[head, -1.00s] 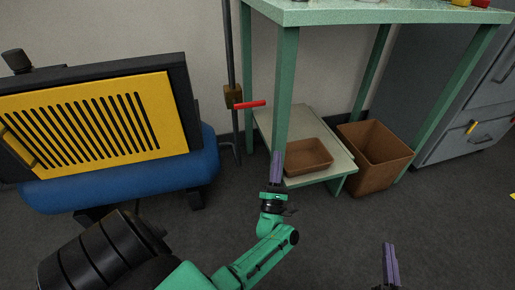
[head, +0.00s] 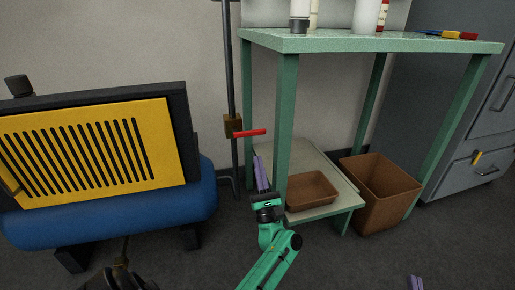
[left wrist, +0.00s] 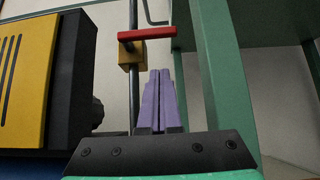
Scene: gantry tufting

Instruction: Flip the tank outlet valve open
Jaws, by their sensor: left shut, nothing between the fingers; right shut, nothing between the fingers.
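The outlet valve is a brass block (head: 232,125) on a dark vertical pipe (head: 231,70), with a red lever handle (head: 250,133) pointing right, roughly level.
A blue tank (head: 110,212) with a yellow slatted panel (head: 85,155) stands left of the pipe. A green table (head: 370,42) stands right, its leg (head: 284,120) close to my left gripper. A brown tray (head: 311,188) lies on its lower shelf, a brown bin (head: 380,195) beside it.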

